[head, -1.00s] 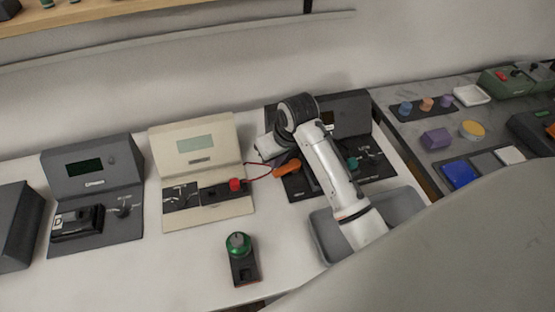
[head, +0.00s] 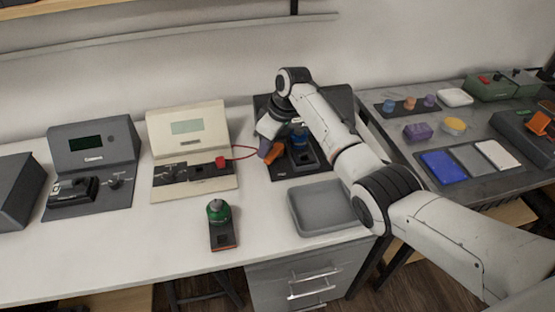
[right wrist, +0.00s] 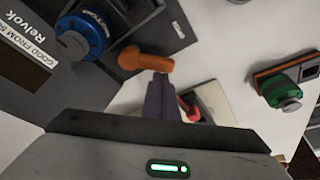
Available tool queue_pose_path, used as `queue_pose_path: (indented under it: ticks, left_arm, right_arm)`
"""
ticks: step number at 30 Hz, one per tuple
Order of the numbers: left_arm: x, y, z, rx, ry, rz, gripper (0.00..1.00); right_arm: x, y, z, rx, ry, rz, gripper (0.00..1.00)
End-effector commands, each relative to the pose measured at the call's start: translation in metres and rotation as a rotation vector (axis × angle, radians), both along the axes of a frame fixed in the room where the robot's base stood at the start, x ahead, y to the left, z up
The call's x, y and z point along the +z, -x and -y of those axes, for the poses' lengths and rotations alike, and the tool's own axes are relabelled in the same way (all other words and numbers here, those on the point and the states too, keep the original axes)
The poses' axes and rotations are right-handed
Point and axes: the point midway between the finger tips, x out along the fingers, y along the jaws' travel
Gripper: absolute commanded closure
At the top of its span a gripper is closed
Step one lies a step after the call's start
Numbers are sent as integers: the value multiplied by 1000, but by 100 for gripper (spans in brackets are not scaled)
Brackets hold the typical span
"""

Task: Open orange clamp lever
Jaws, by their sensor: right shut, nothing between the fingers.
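The orange clamp lever (head: 274,156) is on the dark board station (head: 318,170) in the head view, partly hidden by my right gripper (head: 265,152). In the right wrist view the lever (right wrist: 147,62) has a rounded end lying just beyond my right fingertips (right wrist: 160,76). The fingers are shut together with nothing between them. The tips are at or very close to the lever's end; I cannot tell whether they touch. A blue round part (right wrist: 88,35) sits on the station beside the lever. My left gripper is out of view.
A cream station (head: 190,122) with a red plug (head: 221,162) and cable stands left. A green-topped part (head: 219,212) stands on the white table. A grey tray (head: 325,222) lies in front of the dark station. Open tabletop lies between them.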

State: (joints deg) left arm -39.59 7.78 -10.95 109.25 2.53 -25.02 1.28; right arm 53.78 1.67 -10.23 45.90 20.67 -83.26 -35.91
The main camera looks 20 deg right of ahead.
Motion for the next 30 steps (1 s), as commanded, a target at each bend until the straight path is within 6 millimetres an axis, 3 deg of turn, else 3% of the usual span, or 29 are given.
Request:
queue_pose_path:
  ticks: [8,18,30]
  left_arm:
    - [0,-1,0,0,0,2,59]
    - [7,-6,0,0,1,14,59]
    - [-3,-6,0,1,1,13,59]
  right_arm:
    - [0,3,0,271,0,-2,100]
    - [1,17,29,539,1,-4,100]
    - [-3,15,28,538,1,-2,100]
